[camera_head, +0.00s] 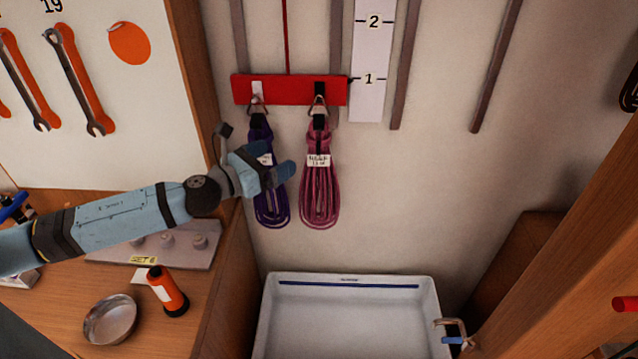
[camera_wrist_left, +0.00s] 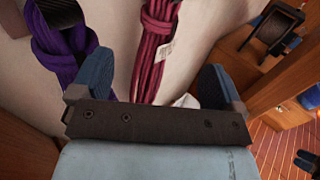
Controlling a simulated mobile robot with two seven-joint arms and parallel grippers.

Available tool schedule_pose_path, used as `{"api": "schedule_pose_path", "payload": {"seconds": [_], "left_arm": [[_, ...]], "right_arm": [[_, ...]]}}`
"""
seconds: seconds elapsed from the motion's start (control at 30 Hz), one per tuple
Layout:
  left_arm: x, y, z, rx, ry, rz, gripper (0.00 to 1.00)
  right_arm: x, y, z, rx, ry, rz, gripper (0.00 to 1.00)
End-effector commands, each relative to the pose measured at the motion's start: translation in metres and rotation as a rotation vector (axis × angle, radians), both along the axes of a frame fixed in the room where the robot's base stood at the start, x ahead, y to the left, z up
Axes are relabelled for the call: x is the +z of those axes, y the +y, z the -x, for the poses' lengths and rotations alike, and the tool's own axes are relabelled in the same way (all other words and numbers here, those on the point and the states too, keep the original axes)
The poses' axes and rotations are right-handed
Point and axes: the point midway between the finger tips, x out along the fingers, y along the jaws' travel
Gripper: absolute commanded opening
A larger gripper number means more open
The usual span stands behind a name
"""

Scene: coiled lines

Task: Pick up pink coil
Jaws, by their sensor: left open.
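The pink coil (camera_head: 319,185) hangs from the right hook of a red rail (camera_head: 290,90) on the wall, with a white label near its top. A purple coil (camera_head: 270,205) hangs from the left hook, partly hidden behind my left gripper. My left gripper (camera_head: 290,174) is in front of the purple coil, just left of the pink coil, and is open and empty. In the left wrist view, the pink coil (camera_wrist_left: 151,58) shows between the two blue fingers (camera_wrist_left: 155,78), beyond them. The purple coil (camera_wrist_left: 62,48) is left of the left finger.
A white tub (camera_head: 350,318) stands below the coils, with a clamp (camera_head: 455,333) at its right edge. A wooden bench at left holds a metal bowl (camera_head: 111,319) and an orange-and-black cylinder (camera_head: 167,291).

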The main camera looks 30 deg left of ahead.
Motion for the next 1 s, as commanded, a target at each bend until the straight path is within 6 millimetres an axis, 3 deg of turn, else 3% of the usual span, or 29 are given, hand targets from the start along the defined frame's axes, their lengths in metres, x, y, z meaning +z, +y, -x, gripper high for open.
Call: {"api": "schedule_pose_path", "payload": {"seconds": [0.4,0.73,1.0], "left_arm": [[0.004,-0.02,-0.058,0.001,-0.001,0.003,0.94],[0.002,-0.029,-0.083,0.001,-0.001,0.004,0.94],[0.002,-0.042,-0.121,0.001,0.0,0.004,0.94]], "right_arm": [[0.022,-0.001,0.0,0.001,0.0,0.003,0.43],[0.028,0.002,0.001,0.003,0.001,-0.001,0.43],[0.038,0.0,0.0,-0.001,-0.002,-0.001,0.43]]}}
